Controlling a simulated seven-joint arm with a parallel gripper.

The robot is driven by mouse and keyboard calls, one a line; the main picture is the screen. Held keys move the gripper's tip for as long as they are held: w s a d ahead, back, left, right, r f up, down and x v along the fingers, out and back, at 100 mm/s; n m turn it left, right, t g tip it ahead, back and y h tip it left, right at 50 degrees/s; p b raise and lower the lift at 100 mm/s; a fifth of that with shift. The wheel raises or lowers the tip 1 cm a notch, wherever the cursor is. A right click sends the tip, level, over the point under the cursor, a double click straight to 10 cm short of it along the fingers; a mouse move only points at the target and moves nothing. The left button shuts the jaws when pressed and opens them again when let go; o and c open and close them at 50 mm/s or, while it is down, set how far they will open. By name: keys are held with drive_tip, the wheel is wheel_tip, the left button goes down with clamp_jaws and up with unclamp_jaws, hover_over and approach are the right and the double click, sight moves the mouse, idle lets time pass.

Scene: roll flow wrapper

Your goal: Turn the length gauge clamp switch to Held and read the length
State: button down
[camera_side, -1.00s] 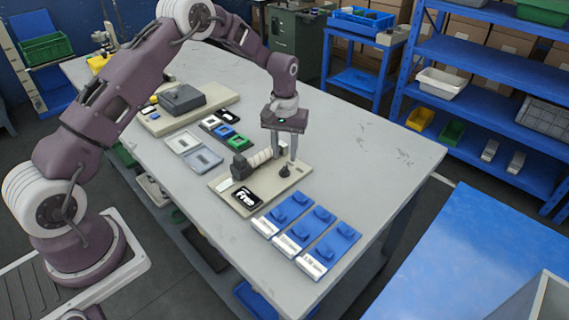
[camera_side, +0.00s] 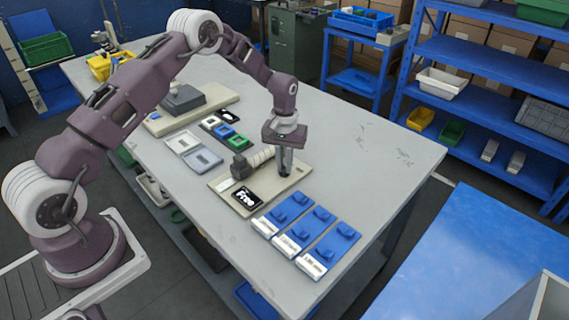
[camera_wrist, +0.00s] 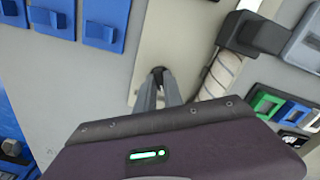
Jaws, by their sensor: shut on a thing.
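The length gauge stands on a beige base plate (camera_side: 272,192) near the middle of the bench. It has a dark clamp block (camera_side: 240,167), a white ribbed cylinder (camera_side: 262,156) and a black display (camera_side: 247,197) with white marks too small to read. The dark clamp switch knob (camera_wrist: 158,70) shows between my fingertips in the wrist view. My gripper (camera_side: 285,172) points down at the plate's right end and is shut on the knob. In the side view my fingers mostly hide the knob. Its setting cannot be read.
Blue blocks with white labels (camera_side: 313,265) lie just in front of the gauge. Light grey trays (camera_side: 205,159) and small coloured pieces (camera_side: 222,131) lie behind it to the left. A grey box (camera_side: 182,99) on another plate stands further back. The bench's right side is clear.

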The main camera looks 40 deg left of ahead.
sight(284, 168)
drive_tip(key=shift+m, duration=0.3)
drive_tip(key=m, duration=0.5)
drive_tip(key=shift+m, duration=0.3)
drive_tip(key=m, duration=0.5)
drive_tip(key=shift+m, duration=0.3)
drive_tip(key=shift+r, duration=0.1)
drive_tip(key=c, duration=1.5)
unclamp_jaws()
drive_tip(key=shift+o, duration=0.2)
wheel_tip(284, 168, up, 7)
